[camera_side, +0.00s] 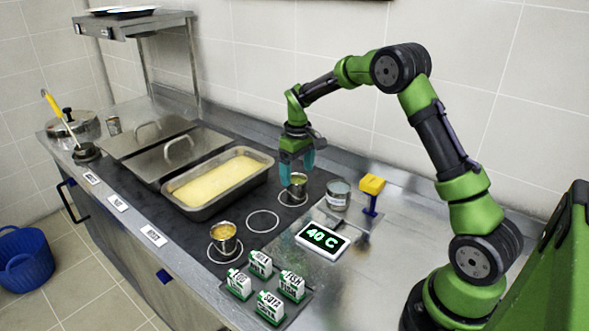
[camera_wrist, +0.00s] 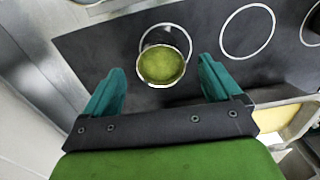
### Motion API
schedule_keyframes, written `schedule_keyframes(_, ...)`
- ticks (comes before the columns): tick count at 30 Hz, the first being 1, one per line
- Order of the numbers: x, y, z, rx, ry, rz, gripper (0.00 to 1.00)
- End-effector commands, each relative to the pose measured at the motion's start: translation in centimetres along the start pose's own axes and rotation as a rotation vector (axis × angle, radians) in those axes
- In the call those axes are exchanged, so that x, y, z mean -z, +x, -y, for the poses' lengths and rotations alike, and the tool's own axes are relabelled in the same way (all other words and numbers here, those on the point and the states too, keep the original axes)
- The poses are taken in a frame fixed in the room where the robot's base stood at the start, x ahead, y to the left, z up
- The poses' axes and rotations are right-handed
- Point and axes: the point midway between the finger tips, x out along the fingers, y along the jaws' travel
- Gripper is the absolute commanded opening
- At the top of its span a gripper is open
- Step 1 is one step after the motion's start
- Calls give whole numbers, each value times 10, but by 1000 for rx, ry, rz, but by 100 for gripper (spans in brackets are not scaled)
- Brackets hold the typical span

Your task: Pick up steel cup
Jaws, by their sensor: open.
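A small steel cup (camera_side: 298,186) with green contents stands upright on a white ring on the dark mat. In the wrist view the cup (camera_wrist: 162,84) shows from above, between my two teal fingertips. My gripper (camera_side: 297,170) is open and points down at this cup, its fingertips close to the rim. The wrist view shows the gripper (camera_wrist: 161,70) with a gap on both sides of the cup. I cannot tell how far the fingertips reach below the rim. A second steel cup (camera_side: 224,245) with yellow-orange contents stands on another ring nearer the front.
A tray of yellow food (camera_side: 247,157) lies left of my gripper. A can (camera_side: 338,198), a yellow-topped stand (camera_side: 371,187) and a "40 C" display (camera_side: 322,240) stand to the right. Several labelled blocks (camera_side: 265,285) sit in front. An empty ring (camera_side: 262,222) lies between the cups.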

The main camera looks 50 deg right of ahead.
Motion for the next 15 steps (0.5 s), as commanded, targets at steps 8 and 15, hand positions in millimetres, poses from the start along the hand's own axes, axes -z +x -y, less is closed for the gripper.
schedule_keyframes(8,1,25,1,2,2,2,91)
schedule_keyframes(15,3,56,1,1,1,1,91)
